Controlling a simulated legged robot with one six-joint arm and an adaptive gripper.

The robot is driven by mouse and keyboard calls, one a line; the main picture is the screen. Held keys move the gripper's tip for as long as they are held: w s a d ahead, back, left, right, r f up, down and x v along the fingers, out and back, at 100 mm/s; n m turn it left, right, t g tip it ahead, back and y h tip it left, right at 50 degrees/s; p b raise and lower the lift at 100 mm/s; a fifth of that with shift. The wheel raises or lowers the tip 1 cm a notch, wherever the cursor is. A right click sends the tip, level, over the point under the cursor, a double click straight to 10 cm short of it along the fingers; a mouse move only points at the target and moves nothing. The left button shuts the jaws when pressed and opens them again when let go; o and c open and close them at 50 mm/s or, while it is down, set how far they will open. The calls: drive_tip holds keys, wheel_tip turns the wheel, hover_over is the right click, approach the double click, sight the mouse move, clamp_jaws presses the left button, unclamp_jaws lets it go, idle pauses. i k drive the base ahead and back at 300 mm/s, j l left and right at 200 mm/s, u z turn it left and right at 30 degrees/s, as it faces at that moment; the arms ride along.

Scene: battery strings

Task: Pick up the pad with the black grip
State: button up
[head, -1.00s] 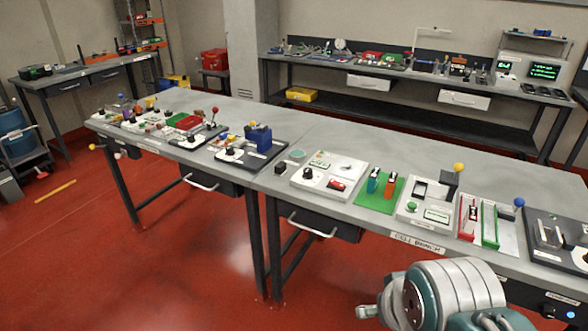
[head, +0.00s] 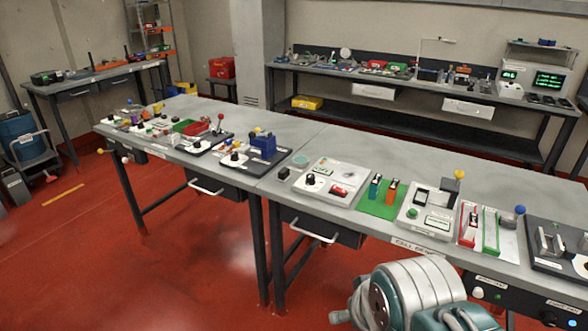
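I cannot pick out the pad with the black grip for certain. A small dark block (head: 284,173) sits on the bench beside a round teal dish (head: 300,160); it is too small to tell whether it is a pad with a grip. A teal piece (head: 375,187) and an orange piece (head: 391,192), both with dark tops, stand upright on a green mat (head: 371,208). My arm shows at the bottom right, below the bench's front edge. My gripper is not in view.
The long grey bench (head: 330,148) carries a white panel with a dial (head: 318,180), a grey box with a yellow-knobbed lever (head: 425,221), red and green slotted holders (head: 491,231), and a blue box (head: 263,145). Its rear strip is clear. Red floor (head: 190,260) lies open in front.

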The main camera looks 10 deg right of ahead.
sight(284, 174)
drive_tip(key=i+j, duration=0.2)
drive_tip(key=i, duration=0.3)
drive_tip(key=i+j+z, duration=0.1)
drive_tip(key=i, duration=0.4)
drive_tip(key=i+j, duration=0.35)
drive_tip(key=i, duration=0.15)
drive_tip(key=i+j+z, duration=0.1)
drive_tip(key=i+j, duration=0.15)
drive_tip(key=i, duration=0.25)
